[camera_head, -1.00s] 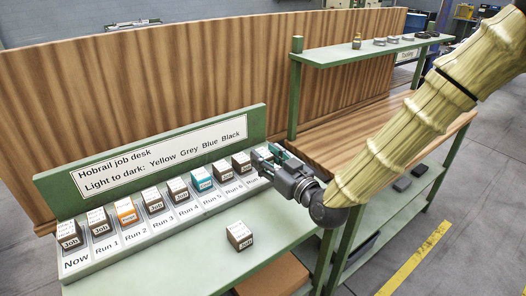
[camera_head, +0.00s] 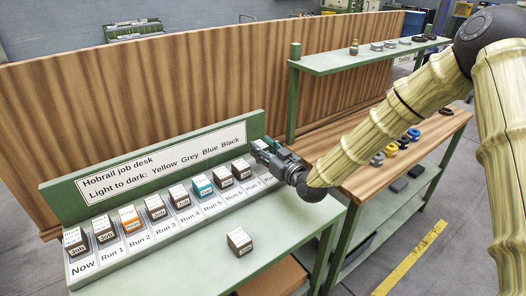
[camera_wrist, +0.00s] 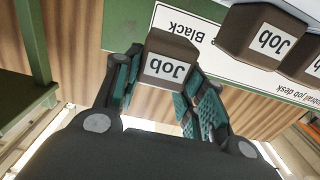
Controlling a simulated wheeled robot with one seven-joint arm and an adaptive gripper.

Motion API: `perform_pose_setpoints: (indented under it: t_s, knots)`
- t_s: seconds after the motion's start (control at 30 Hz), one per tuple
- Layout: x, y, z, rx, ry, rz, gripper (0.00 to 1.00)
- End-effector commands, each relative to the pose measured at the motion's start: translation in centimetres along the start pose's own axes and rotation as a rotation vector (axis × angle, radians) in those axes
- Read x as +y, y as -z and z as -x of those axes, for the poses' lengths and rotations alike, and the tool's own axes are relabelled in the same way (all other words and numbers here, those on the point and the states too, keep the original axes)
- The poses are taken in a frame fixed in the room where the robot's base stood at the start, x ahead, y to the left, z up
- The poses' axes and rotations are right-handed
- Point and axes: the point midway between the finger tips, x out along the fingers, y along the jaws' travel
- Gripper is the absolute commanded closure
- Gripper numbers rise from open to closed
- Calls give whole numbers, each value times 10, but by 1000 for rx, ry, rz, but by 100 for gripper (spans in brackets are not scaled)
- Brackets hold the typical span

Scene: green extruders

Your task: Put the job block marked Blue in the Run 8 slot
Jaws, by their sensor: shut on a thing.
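My gripper (camera_head: 264,152) is at the far right end of the row of slots, beside the end of the green sign board. In the wrist view my gripper (camera_wrist: 165,85) is shut on a dark brown job block (camera_wrist: 172,58) with a white "Job" label; its colour word is not readable. Whether this block rests in a slot or is above it I cannot tell. The Run 8 label is hidden or unreadable. The slot tray (camera_head: 160,234) holds several blocks, among them an orange one (camera_head: 130,219) and a teal one (camera_head: 202,187).
A loose brown Job block (camera_head: 239,241) sits on the green desk (camera_head: 190,262) in front of the tray. The sign (camera_head: 165,160) reads "Light to dark: Yellow Grey Blue Black". A neighbouring block (camera_wrist: 262,36) is close to the held one. A wooden bench (camera_head: 365,185) stands at right.

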Motion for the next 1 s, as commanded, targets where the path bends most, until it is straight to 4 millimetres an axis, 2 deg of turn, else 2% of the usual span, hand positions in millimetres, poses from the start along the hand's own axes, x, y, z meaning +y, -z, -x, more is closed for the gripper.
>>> perform_pose_setpoints:
  t_s: [0.27,1.0]
  knots:
    - [0,-18,0,2,0,1,85]
    - [0,-30,0,2,0,1,85]
